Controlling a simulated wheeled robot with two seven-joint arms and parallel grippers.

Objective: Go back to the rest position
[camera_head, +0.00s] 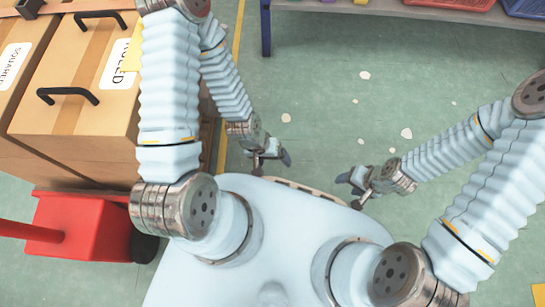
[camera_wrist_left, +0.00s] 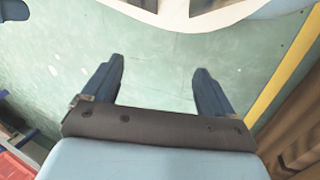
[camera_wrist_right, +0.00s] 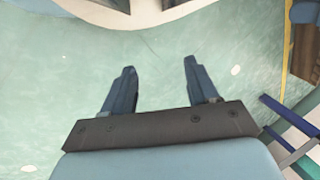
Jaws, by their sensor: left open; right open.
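My left gripper (camera_head: 271,158) hangs just in front of my body, left of the middle of the head view. In the left wrist view its two fingers (camera_wrist_left: 158,88) stand apart with nothing between them but green floor. My right gripper (camera_head: 356,190) is to the right of it, also close to my body. In the right wrist view its fingers (camera_wrist_right: 160,82) are spread and empty over the floor. The two grippers are apart from each other and touch no object that I can see.
Cardboard boxes (camera_head: 105,120) with black handles are stacked at the left, by a red cart (camera_head: 85,228). A table (camera_head: 400,10) with red and blue bins stands at the top right. The green floor (camera_head: 330,75) between is clear, with pale spots and a yellow line (camera_head: 237,40).

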